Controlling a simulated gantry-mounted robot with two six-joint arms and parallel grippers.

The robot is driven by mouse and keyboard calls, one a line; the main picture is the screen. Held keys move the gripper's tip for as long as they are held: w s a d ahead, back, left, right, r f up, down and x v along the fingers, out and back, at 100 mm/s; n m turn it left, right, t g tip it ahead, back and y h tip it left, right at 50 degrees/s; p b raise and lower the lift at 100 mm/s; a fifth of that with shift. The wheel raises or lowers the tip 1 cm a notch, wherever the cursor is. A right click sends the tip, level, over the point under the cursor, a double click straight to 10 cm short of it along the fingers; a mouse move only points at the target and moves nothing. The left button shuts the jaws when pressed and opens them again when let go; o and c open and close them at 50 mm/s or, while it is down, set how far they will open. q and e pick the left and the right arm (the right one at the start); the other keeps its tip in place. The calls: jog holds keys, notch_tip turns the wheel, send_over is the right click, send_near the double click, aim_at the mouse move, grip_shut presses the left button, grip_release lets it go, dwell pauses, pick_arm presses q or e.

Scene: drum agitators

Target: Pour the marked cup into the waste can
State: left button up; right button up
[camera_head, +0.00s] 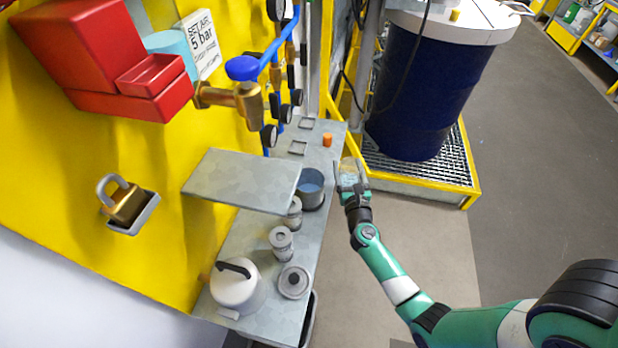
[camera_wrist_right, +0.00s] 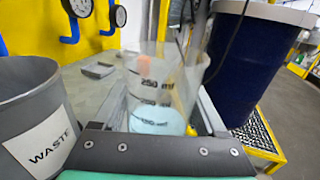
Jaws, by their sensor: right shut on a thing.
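The marked cup (camera_head: 349,170) is clear, with dark graduation marks and pale blue liquid at its bottom. In the right wrist view the cup (camera_wrist_right: 165,90) stands about upright between the jaws. My right gripper (camera_head: 351,188) is shut on it, just off the right edge of the bench. The waste can (camera_head: 311,192) is a grey open can on the bench, left of the cup and apart from it. Its "WASTE" label shows in the right wrist view, where the can (camera_wrist_right: 30,95) fills the left side. My left gripper is not in view.
A grey shelf plate (camera_head: 242,180) overhangs the bench (camera_head: 245,240) left of the can. Small metal canisters (camera_head: 281,240) and a white kettle-like pot (camera_head: 237,285) stand nearer. An orange cap (camera_head: 327,139) sits behind. A blue drum (camera_head: 415,90) stands on a yellow-edged grating at right.

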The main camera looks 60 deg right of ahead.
jog(key=shift+w+a+r+n, duration=0.3)
jog(key=shift+w+r+n, duration=0.05)
jog(key=shift+n, duration=0.45)
notch_tip(320, 180, up, 8)
jog(key=w+a+n+t+p, duration=0.2)
jog(key=n+p, duration=0.3)
jog(key=n, duration=0.3)
jog(key=shift+w+a+h, duration=0.3)
jog(key=shift+w+h, duration=0.05)
jog(key=shift+h, duration=0.05)
jog(key=shift+f+n+b, duration=0.3)
jog(key=shift+f+n, duration=0.1)
jog(key=shift+n, duration=0.5)
jog(key=shift+r+n+t+p, duration=0.4)
jog(key=shift+r+n, duration=0.1)
jog(key=shift+n, duration=0.5)
jog(key=shift+w+a+f+n+t+y+b, duration=0.15)
jog(key=shift+f+n+b, duration=0.1)
jog(key=shift+n, duration=0.25)
jog(key=shift+s+f+n+t+y+b, duration=0.15)
jog(key=shift+n+b, duration=0.1)
jog(key=shift+n, duration=0.25)
jog(key=shift+w+a+r+n+p, duration=0.15)
jog(key=shift+w+r+n+p, duration=0.2)
jog(key=shift+r, duration=0.1)
